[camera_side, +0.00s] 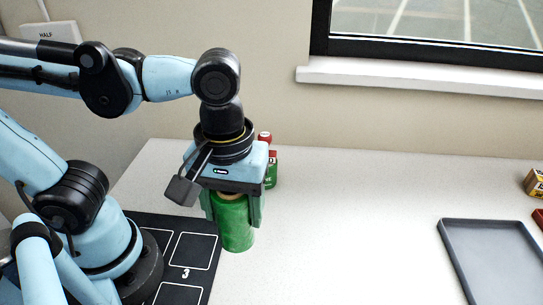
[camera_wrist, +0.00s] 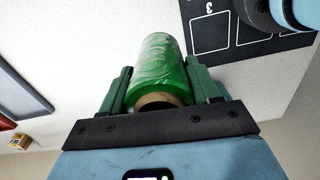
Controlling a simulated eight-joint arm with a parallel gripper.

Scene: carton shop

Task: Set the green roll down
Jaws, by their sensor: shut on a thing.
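The green roll (camera_side: 236,229) is upright between the fingers of my gripper (camera_side: 233,209) in the side view. It is wrapped in shiny film and has a brown cardboard core. In the wrist view the green roll (camera_wrist: 158,62) shows between the two green fingers of my gripper (camera_wrist: 160,85), with its core end toward the camera. The gripper is shut on the roll. The roll's lower end is beside the black mat with numbered squares; I cannot tell whether it touches the table.
The black mat (camera_side: 207,222) with white outlined squares, one marked 3, lies left of the roll. A grey tray (camera_side: 447,232) is at the right. A red and green item (camera_side: 271,168) stands behind the gripper. A small yellow box (camera_side: 535,183) is at the right edge. The table between is clear.

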